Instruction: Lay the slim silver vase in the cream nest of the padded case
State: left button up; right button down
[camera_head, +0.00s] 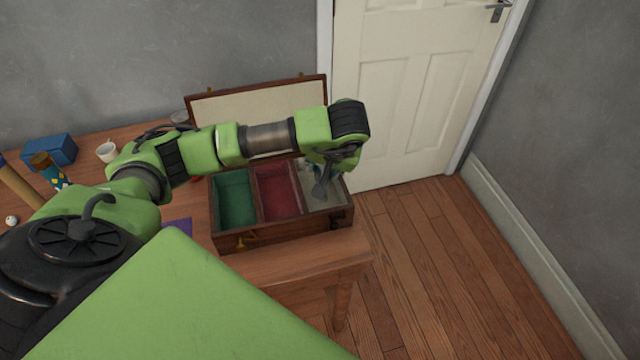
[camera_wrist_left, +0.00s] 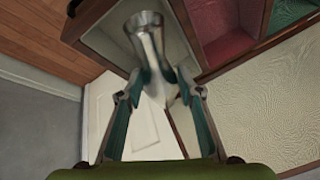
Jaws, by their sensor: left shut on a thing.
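The padded case (camera_head: 285,232) stands open on the table with a green, a red and a cream compartment. The cream nest (camera_head: 338,196) is at its right end and shows at the upper middle of the left wrist view (camera_wrist_left: 110,42). My left gripper (camera_head: 322,188) points down over the cream nest. In the left wrist view it is shut on the slim silver vase (camera_wrist_left: 147,38), whose flared end points towards the cream nest. Whether the vase touches the lining I cannot tell. In the head view my gripper and arm hide most of the vase.
The green nest (camera_head: 233,200) and red nest (camera_head: 278,190) look empty. The raised lid (camera_head: 262,103) stands behind the case. A blue box (camera_head: 50,150), a white cup (camera_head: 106,152) and a purple cloth-like piece (camera_head: 178,226) lie on the table's left. Floor (camera_head: 440,260) is free at right.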

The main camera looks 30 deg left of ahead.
pick_arm(q)
jog(key=shift+s+a+f, duration=0.1)
jog(key=shift+s+f, duration=0.05)
jog(key=f+b, duration=0.2)
jog(key=f, duration=0.1)
jog(key=shift+s+a+f, duration=0.1)
jog(key=shift+s+f, duration=0.2)
jog(key=shift+s, duration=0.1)
jog(key=shift+w+f, duration=0.1)
jog(key=shift+f, duration=0.1)
jog(key=shift+r, duration=0.15)
jog(key=shift+f, duration=0.2)
jog(key=o, duration=1.1)
jog(key=shift+o, duration=0.2)
